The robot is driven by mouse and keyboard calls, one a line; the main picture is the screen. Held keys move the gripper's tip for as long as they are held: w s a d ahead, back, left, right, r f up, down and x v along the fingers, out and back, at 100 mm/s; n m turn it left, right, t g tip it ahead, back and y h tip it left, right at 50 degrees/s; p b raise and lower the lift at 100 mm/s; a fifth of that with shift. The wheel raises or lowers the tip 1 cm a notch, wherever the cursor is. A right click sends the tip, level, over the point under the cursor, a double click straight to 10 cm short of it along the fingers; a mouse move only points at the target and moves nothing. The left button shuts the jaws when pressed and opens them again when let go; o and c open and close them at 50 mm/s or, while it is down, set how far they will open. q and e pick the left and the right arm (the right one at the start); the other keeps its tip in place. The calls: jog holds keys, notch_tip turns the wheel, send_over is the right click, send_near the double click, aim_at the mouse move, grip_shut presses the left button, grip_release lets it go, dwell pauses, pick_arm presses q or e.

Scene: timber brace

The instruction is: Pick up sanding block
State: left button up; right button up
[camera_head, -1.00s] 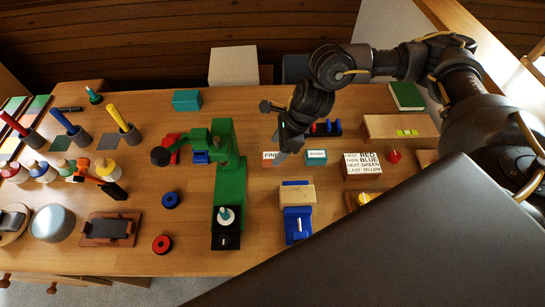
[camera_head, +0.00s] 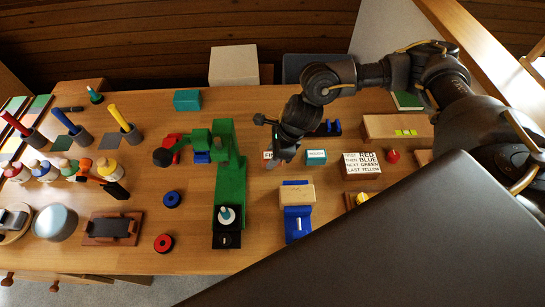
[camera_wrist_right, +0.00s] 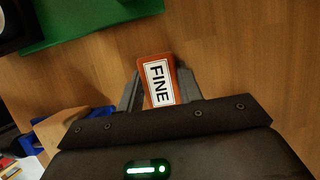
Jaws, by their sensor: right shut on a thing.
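The sanding block, an orange-brown block with a white label reading FINE (camera_wrist_right: 158,80), sits between the two fingers of my right gripper (camera_wrist_right: 160,92) in the right wrist view. The gripper is shut on it. In the head view the right gripper (camera_head: 277,160) points down at the table, and its fingers partly hide the block (camera_head: 267,155). Whether the block touches the table I cannot tell. A second, teal labelled block (camera_head: 316,157) lies just to the right of it. My left gripper is not in view.
A green clamp-like stand (camera_head: 230,190) stands left of the gripper. A wooden piece on a blue vise (camera_head: 297,196) is in front. A card with colour words (camera_head: 361,165) lies to the right. Bare tabletop (camera_head: 195,215) shows at front left.

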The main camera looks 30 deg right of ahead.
jog(key=shift+r, duration=0.8)
jog(key=s+a+r+p, duration=0.3)
jog(key=s+a+r, duration=0.6)
jog(key=a+r, duration=0.1)
jog(key=shift+s+r+p, duration=0.3)
jog(key=shift+s+r, duration=0.05)
jog(key=shift+r, duration=0.4)
jog(key=shift+a, duration=0.1)
